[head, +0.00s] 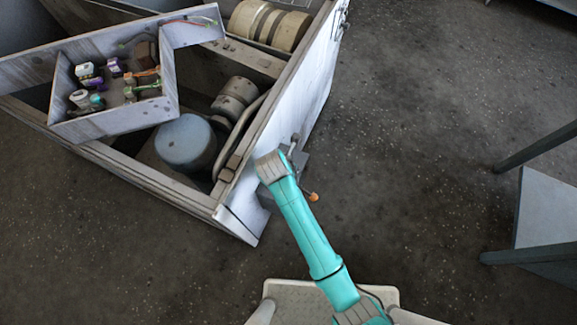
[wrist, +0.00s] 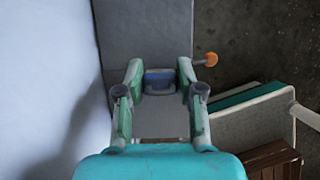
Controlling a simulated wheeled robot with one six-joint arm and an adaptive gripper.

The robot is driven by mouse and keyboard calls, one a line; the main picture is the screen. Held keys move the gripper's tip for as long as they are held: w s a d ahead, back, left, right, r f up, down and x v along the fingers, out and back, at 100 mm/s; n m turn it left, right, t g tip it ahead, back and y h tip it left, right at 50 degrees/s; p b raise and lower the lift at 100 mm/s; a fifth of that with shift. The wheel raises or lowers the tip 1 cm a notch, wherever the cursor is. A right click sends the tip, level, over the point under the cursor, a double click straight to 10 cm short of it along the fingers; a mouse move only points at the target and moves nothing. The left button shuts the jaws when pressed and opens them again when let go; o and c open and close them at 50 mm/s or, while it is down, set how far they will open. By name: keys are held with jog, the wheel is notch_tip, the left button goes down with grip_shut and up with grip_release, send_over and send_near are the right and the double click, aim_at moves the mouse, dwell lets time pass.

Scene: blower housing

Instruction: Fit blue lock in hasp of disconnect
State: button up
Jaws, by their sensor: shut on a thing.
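The blue lock (wrist: 159,80) is between my gripper's fingertips (wrist: 160,77) in the wrist view. My gripper is shut on it. The grey disconnect box (wrist: 145,28) lies just beyond the lock, and its orange-knobbed handle (wrist: 209,60) sticks out to the right. In the head view the disconnect (head: 297,162) is on the outer wall of the housing, with the orange knob (head: 313,197) below it. My arm hides the gripper and lock there. I cannot make out the hasp, nor whether the lock touches it.
The pale housing wall (wrist: 45,70) stands close on the left in the wrist view. A grey tray (head: 172,95) with several small coloured locks and tags sits on the housing's top left. A table (head: 545,215) stands at right. The floor between is clear.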

jog(key=shift+f, duration=0.35)
jog(key=o, duration=1)
jog(key=v, duration=1.2)
